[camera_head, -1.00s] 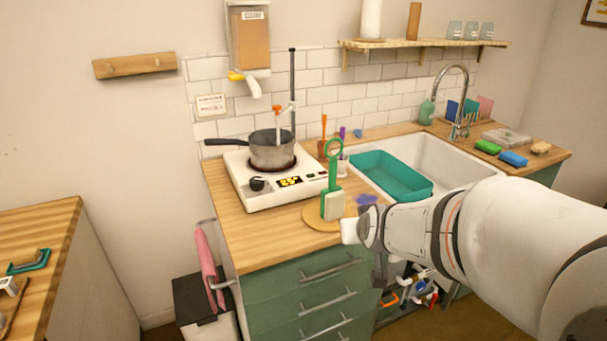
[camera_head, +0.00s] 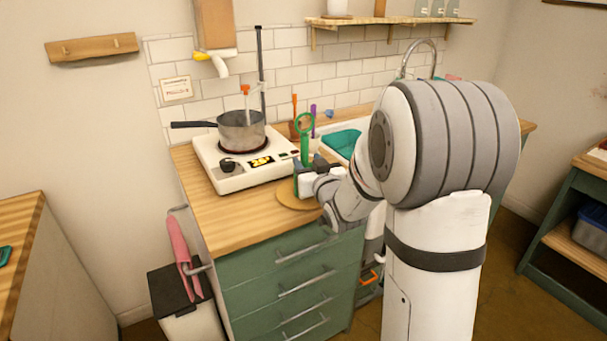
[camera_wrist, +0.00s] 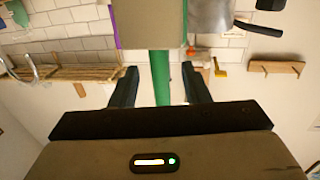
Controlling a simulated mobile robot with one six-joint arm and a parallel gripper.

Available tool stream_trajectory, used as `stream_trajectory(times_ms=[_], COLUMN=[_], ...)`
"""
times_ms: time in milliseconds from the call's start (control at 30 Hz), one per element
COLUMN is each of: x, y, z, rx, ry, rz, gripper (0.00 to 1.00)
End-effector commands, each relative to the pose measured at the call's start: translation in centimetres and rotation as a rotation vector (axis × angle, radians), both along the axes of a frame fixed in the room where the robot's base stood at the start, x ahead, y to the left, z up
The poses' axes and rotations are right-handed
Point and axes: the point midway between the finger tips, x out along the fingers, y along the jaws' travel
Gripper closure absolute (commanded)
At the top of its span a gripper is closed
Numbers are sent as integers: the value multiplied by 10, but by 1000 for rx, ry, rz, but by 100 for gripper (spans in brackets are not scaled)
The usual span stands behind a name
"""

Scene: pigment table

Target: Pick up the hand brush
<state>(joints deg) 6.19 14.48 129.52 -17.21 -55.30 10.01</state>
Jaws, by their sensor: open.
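The hand brush (camera_head: 305,124) is green with a loop at the top of its handle. It stands upright on a round wooden board (camera_head: 290,198) at the counter's front. In the head view my gripper (camera_head: 306,170) is at the brush and hides much of its lower part. In the wrist view, which is upside down, the green handle of the brush (camera_wrist: 160,76) shows between the two dark fingers of my gripper (camera_wrist: 160,84). Gaps show on both sides of the handle, so the fingers are open around it.
A hotplate (camera_head: 226,176) with a steel pot (camera_head: 241,133) stands left of the brush. A teal basin (camera_head: 343,143) sits in the sink behind my arm. A pink cloth (camera_head: 181,250) hangs at the counter's left side. Bare counter (camera_head: 235,224) lies in front.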

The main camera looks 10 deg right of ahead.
Motion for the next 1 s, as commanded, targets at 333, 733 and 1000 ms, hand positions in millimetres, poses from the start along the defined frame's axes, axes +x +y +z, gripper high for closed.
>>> stream_trajectory(times_ms=[333,733,1000], x=[32,32,31], y=[4,3,3], z=[1,0,0], rx=[0,0,0], ry=[0,1,1], rz=[0,-1,-2], gripper=[58,78,100])
